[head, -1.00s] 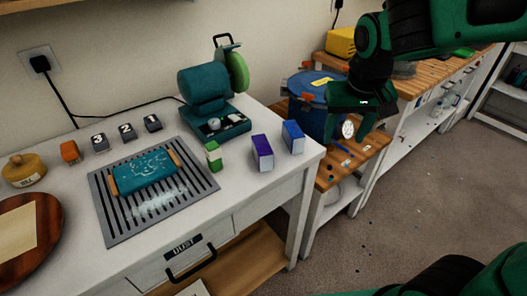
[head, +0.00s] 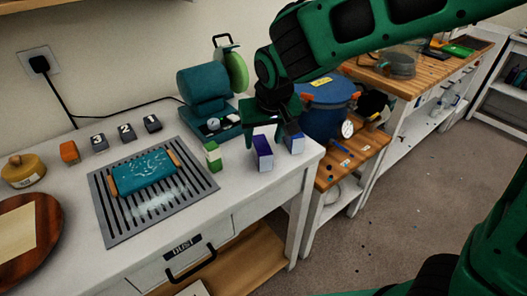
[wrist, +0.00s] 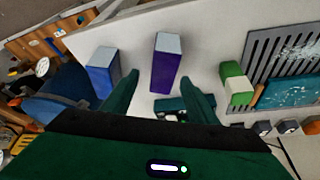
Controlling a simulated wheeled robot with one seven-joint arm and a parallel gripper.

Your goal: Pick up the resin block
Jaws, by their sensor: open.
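A teal, white-streaked block with orange ends (head: 146,172), resin-like in look, lies on the slotted grey grate (head: 118,232). In the wrist view its teal face (wrist: 290,92) shows at the right. My gripper (head: 270,137) is open and empty above the right part of the white table, well right of the teal block. In the wrist view the gripper's fingers (wrist: 163,88) point toward an upright purple block with a pale top (wrist: 165,68), which stands beyond and between them. This purple block (head: 263,153) also shows just below the gripper in the head view.
A blue block (head: 295,144) and a green-white block (head: 213,157) flank the purple one. A teal grinder (head: 205,95) stands behind. Numbered grey blocks (head: 125,133) and an orange block (head: 69,152) line the back. A blue pot (head: 328,108) stands on the lower wooden bench.

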